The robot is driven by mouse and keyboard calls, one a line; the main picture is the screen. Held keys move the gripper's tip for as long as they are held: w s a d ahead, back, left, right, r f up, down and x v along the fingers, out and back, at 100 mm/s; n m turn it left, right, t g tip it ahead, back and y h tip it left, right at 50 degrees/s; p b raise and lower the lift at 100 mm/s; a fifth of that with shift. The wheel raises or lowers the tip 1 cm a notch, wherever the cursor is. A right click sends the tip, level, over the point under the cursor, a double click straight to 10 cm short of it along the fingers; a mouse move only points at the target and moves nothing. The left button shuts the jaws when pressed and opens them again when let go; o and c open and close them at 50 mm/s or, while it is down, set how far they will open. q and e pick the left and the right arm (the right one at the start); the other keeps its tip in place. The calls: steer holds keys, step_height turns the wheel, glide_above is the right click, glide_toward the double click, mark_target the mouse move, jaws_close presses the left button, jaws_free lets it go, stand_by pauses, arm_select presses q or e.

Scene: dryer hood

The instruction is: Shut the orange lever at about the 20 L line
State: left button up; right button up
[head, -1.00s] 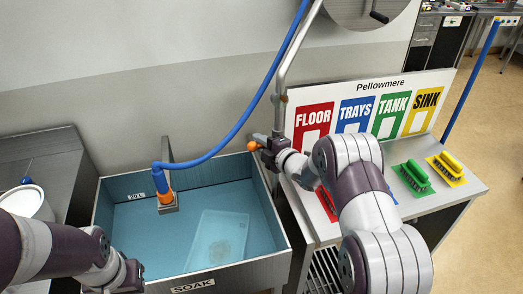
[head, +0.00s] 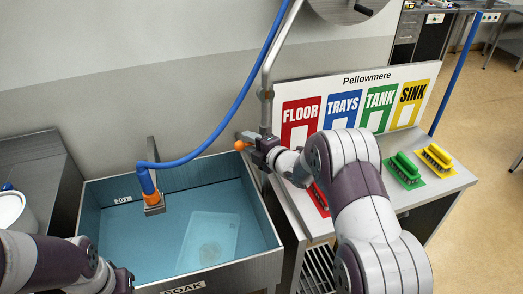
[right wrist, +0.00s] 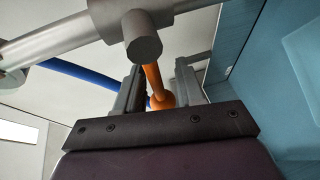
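The orange lever (head: 242,145) sticks out at the lower end of the grey pipe (head: 267,95), over the sink's back right corner. My right gripper (head: 250,142) is at it. In the right wrist view the lever (right wrist: 154,82) lies between the two fingers, nearer the left one, with a gap to the right one, so the gripper (right wrist: 160,90) looks open. The 20 L label (head: 123,200) is on the sink's back left wall. Blue water (head: 150,240) covers the sink floor; its exact level against the label is hard to tell. My left gripper (head: 122,280) is at the lower left, its fingers unclear.
A blue hose (head: 215,145) runs to an orange-collared nozzle (head: 149,190) at the sink's back wall. A clear tray (head: 208,240) lies in the sink (head: 262,262). Brushes, a green one (head: 404,170) and a yellow one (head: 435,158), lie on the right bench.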

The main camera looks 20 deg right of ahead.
steer(key=b+v, duration=0.2)
steer(key=v, duration=0.9)
steer(key=shift+s, duration=0.25)
steer(key=shift+r, duration=0.1)
steer(key=s+d+f+m+g+h, duration=0.35)
steer(key=s+f+m, duration=0.2)
steer(key=m, duration=0.25)
steer(key=s+d+f+m+g+h, duration=0.35)
steer(key=s+f+m+g, duration=0.2)
steer(key=m, duration=0.35)
steer(key=s+a+r+m+g, duration=0.2)
steer(key=s+a+m+g, duration=0.2)
steer(key=s+a, duration=0.6)
steer(key=shift+s+a+m+y, duration=0.3)
steer(key=shift+s+m+y, duration=0.1)
steer(key=shift+s, duration=1.45)
